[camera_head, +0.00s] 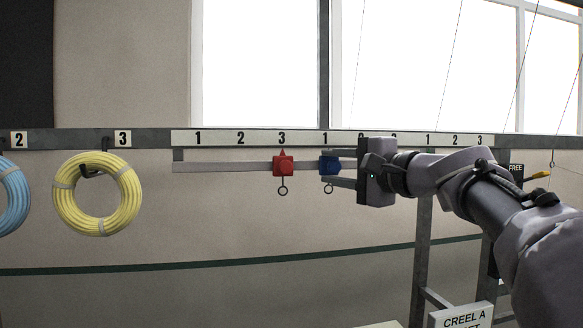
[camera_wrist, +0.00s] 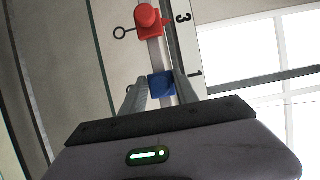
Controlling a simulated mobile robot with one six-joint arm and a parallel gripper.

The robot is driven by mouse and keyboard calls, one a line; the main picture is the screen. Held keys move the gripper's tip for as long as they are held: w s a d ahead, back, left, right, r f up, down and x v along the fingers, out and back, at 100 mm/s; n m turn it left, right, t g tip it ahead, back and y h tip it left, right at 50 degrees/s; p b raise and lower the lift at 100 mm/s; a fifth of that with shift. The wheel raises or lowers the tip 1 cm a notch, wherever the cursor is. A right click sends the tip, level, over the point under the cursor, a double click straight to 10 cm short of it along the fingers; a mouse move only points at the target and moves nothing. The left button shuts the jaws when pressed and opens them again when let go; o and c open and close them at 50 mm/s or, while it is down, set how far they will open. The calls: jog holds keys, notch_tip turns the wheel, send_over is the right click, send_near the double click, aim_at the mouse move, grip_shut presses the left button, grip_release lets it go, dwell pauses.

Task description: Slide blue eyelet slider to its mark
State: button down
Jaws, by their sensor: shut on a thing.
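The blue eyelet slider (camera_head: 329,166) sits on the flat grey rail (camera_head: 225,167) in the head view, under a 1 on the number strip (camera_head: 260,138). Its small ring hangs below it. My gripper (camera_head: 342,168) comes from the right and is shut on the blue slider. In the wrist view the slider (camera_wrist: 161,85) is between the two fingers (camera_wrist: 158,88). A red slider (camera_head: 283,165) with a pointer and a hanging ring is to its left, under a 3. It also shows in the wrist view (camera_wrist: 149,20). My gripper hides the rail further right.
A yellow coil (camera_head: 120,212) and a blue coil (camera_head: 12,197) hang at the left. The rail left of the red slider is clear.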

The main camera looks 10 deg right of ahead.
jog(key=d+p, duration=0.2)
jog(key=d, duration=1.3)
jog(key=shift+s+d, duration=0.3)
jog(key=c, duration=1.3)
grip_release()
jog(key=shift+o, duration=0.3)
jog(key=shift+d, duration=0.3)
jog(key=b+v, duration=0.3)
jog(key=v, duration=1.4)
jog(key=shift+s, duration=0.25)
